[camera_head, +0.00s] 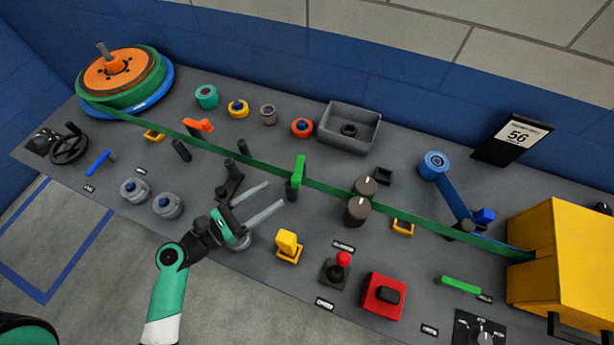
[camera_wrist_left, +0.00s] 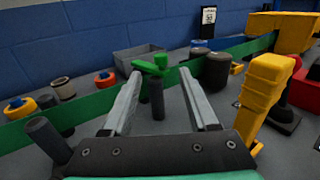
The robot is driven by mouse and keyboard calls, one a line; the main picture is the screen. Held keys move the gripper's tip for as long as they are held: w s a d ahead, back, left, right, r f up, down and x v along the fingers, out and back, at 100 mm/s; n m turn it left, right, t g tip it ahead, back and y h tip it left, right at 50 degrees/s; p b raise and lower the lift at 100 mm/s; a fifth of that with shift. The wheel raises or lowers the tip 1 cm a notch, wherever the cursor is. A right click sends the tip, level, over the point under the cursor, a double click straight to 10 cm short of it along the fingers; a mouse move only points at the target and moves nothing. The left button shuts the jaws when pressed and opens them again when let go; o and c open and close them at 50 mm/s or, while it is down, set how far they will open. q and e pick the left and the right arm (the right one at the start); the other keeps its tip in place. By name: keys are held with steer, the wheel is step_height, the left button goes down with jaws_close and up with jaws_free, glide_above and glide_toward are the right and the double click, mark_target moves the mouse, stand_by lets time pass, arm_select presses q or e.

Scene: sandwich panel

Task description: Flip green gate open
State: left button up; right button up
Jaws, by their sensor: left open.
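The green gate (camera_head: 298,171) is a small green lever on a dark post beside the long green band, near the middle of the panel. In the left wrist view the green gate (camera_wrist_left: 150,68) shows straight ahead on its dark post (camera_wrist_left: 157,100). My left gripper (camera_head: 275,194) is open and empty, its two long grey fingers pointing toward the gate from the left. In the wrist view the fingertips (camera_wrist_left: 161,74) appear on either side of the gate and post. I see no contact with the gate. My right gripper is not in view.
A green band (camera_head: 240,159) runs from the stacked reel (camera_head: 120,75) to the yellow box (camera_head: 560,255). A yellow block (camera_head: 287,243) stands right of my left gripper. Dark knobs (camera_head: 357,211) stand right of the gate. A grey bin (camera_head: 348,128) is behind.

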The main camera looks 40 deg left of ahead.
mark_target(298, 169)
arm_select(q)
steer(key=w+d, duration=0.1)
steer(key=w, duration=1)
steer(key=shift+w+d+b, duration=0.25)
steer(key=shift+d+b, duration=0.1)
steer(key=shift+d, duration=0.05)
jaws_close()
stand_by(0.7)
